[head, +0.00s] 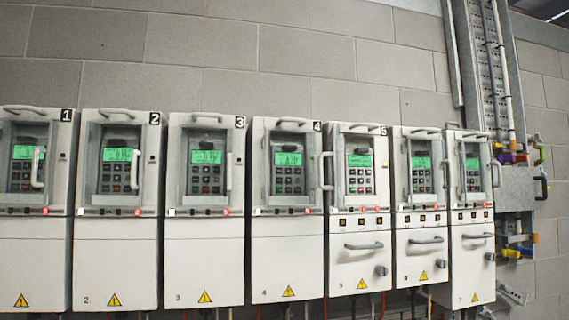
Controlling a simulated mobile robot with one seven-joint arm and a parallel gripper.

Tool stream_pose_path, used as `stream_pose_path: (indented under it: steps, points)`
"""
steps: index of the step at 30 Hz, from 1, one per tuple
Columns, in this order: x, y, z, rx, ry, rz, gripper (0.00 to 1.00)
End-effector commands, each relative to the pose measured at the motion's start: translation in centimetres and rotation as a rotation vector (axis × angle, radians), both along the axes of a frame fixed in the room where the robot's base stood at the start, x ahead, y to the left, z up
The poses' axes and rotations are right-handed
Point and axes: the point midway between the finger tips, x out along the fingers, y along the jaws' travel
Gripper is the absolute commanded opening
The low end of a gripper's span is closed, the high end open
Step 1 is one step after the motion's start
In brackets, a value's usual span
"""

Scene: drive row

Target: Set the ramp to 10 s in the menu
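A row of several white drive units hangs on the wall in the head view. Each has a recessed keypad panel with a lit green display, such as drive 1 (22,169), drive 2 (117,170), drive 3 (206,172), drive 4 (288,173) and drive 5 (359,174). Two more units, drive 6 (421,177) and drive 7 (472,177), stand to the right. The text on the displays is too small to read, so no menu or ramp value can be told. My gripper is not in view.
Drives 5 to 7 have lower drawers with handles (364,246) and dark knobs (381,271). A cable tray (492,75) and coloured padlocks (540,187) are at the right. Cables hang below the units.

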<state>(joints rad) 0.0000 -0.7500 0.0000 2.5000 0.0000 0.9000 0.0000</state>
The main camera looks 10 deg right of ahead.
Motion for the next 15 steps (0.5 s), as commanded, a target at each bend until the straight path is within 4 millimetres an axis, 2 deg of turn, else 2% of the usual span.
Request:
stream_pose_path:
  steps: [1,7,15]
  points:
    - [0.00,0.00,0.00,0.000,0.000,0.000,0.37]
    - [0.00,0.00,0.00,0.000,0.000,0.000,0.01]
    - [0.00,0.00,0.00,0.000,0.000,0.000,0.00]
